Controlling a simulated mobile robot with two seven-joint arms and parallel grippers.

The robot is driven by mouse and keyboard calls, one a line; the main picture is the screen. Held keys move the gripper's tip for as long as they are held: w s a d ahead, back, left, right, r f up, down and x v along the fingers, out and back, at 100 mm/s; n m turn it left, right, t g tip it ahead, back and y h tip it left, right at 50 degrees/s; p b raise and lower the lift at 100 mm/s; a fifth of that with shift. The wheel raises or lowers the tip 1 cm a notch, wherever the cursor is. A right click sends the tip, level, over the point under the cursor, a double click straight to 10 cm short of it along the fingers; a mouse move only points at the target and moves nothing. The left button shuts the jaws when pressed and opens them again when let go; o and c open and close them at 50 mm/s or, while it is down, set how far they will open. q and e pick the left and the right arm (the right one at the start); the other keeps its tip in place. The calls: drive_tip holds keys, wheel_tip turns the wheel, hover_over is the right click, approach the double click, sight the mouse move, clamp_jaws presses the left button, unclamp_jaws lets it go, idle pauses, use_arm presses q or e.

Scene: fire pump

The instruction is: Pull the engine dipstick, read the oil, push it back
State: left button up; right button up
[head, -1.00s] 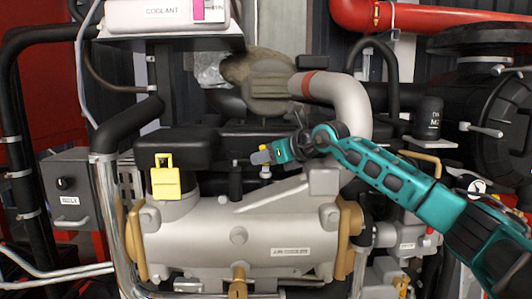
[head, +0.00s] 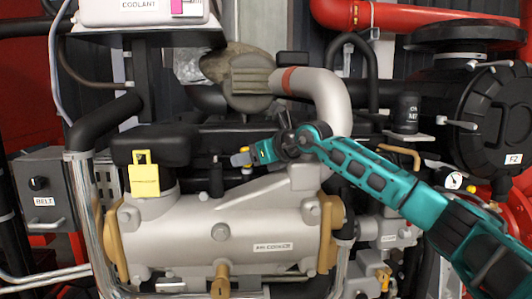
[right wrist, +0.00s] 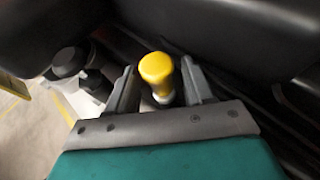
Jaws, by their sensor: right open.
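The dipstick's yellow rounded handle (right wrist: 157,72) stands between the two fingers of my right gripper (right wrist: 158,88) in the right wrist view. The fingers are open, one on each side, with a gap visible around the handle. In the head view the right gripper (head: 242,158) is above the engine, behind the silver air cooler (head: 222,232). A small bit of yellow shows just under it; the rest of the dipstick is hidden. My left gripper is not in view.
A yellow tag (head: 144,178) hangs in front of the black housing to the left. A large silver pipe (head: 325,95) curves down behind my right arm. The coolant tank (head: 140,12) is at upper left, and a black round filter housing (head: 485,115) at right.

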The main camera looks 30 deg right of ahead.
use_arm(q)
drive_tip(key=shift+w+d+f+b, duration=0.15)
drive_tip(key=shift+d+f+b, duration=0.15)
drive_tip(key=shift+b, duration=0.4)
use_arm(e)
drive_tip(key=v, duration=1.2)
